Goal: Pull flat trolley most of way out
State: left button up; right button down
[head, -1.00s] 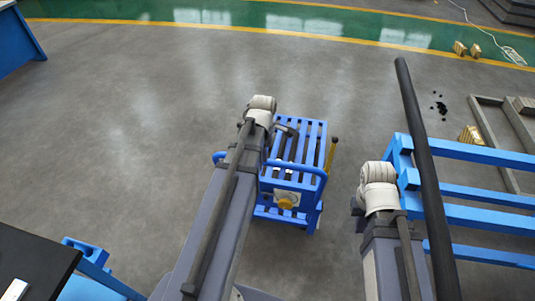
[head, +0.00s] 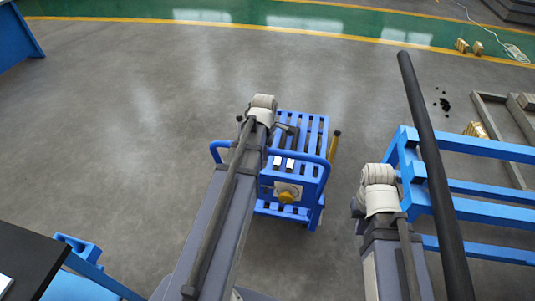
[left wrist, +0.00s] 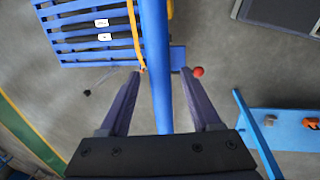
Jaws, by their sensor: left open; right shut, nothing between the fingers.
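The flat trolley (head: 313,130) is blue and slatted and stands in the middle of the head view. Its blue handle bar (head: 312,158) curves above the near end, over a round yellow part (head: 287,197). In the left wrist view the slatted deck (left wrist: 65,40) is at upper left. My left gripper (left wrist: 160,72) is open there, and a blue bar (left wrist: 157,60) passes between its two fingers without them closing on it. In the head view my left arm hides part of the trolley, and that gripper is not clear. My right gripper cannot be seen; only its arm shows.
A blue frame (head: 470,208) stands close on the right, below a dark slanting pole (head: 430,150). A black-topped table (head: 25,260) is at lower left. The floor left of and beyond the trolley is clear.

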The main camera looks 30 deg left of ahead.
pick_arm(q)
jog(key=shift+f, duration=0.15)
jog(key=shift+c, duration=0.2)
grip_shut()
dwell(1.2)
